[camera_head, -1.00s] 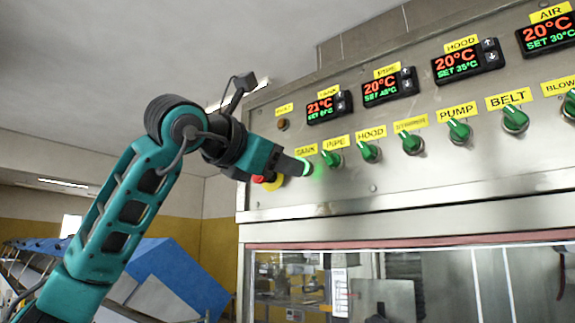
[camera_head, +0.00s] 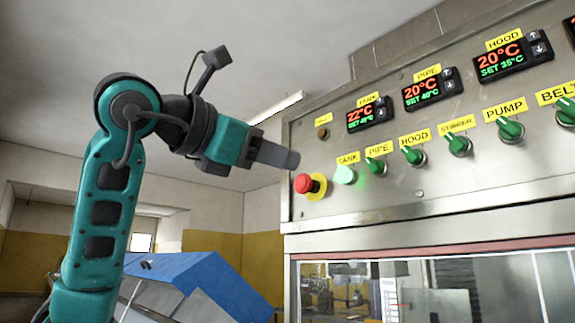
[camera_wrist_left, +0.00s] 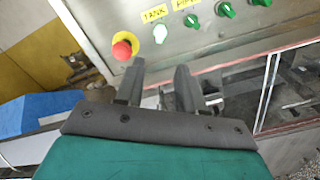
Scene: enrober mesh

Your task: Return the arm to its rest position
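My left gripper (camera_head: 292,159) is in the head view, seen side-on, left of the steel control panel (camera_head: 450,185) and above the red emergency button. It looks clear of the panel. The left wrist view shows its two dark fingers (camera_wrist_left: 160,84) apart with nothing between them, so it is open and empty. The pale, lit TANK switch (camera_head: 344,175) is on the panel, and it also shows in the left wrist view (camera_wrist_left: 160,34). The right gripper is not in view.
The red button (camera_head: 304,184) on a yellow plate is close below the left gripper. Green knobs (camera_head: 413,156) and temperature displays (camera_head: 370,115) run along the panel. A glass window (camera_head: 440,285) is below. A blue-topped machine (camera_head: 190,270) is behind my arm.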

